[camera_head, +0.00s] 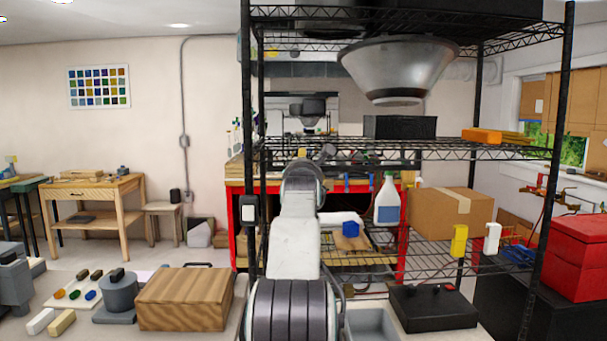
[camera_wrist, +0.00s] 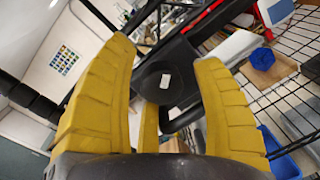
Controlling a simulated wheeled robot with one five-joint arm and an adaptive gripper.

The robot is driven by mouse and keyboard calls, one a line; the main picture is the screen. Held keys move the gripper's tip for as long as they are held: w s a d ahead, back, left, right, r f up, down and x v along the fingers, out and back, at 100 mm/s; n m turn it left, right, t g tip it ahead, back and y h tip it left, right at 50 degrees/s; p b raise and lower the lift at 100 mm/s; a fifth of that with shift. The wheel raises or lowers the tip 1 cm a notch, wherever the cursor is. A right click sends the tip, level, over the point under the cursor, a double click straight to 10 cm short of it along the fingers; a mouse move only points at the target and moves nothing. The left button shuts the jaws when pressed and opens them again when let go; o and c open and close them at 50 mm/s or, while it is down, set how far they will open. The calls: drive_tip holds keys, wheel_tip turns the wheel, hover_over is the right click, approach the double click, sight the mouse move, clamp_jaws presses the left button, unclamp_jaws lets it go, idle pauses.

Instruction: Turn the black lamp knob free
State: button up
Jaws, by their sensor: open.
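A black knob with a small white mark (camera_head: 249,214) sits on the left front post of the wire rack in the head view. In the wrist view a round black knob face with a white mark (camera_wrist: 152,92) shows between and beyond my fingers, in front of a dark bar. My gripper (camera_wrist: 164,52) is open, with one yellow ribbed finger on each side of the knob in the picture. I see no clear contact, and the depth between fingers and knob is hard to tell. In the head view my fingers are hidden behind my arm.
The black wire rack (camera_head: 557,150) surrounds the space ahead, with a large metal lamp shade (camera_head: 400,65) at its top. A white bottle (camera_head: 388,200) and a cardboard box (camera_head: 450,213) stand at the right. A wooden block (camera_head: 185,298) lies on the front bench at left.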

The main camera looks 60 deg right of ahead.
drive_tip(key=v, duration=1.2)
idle(0.4)
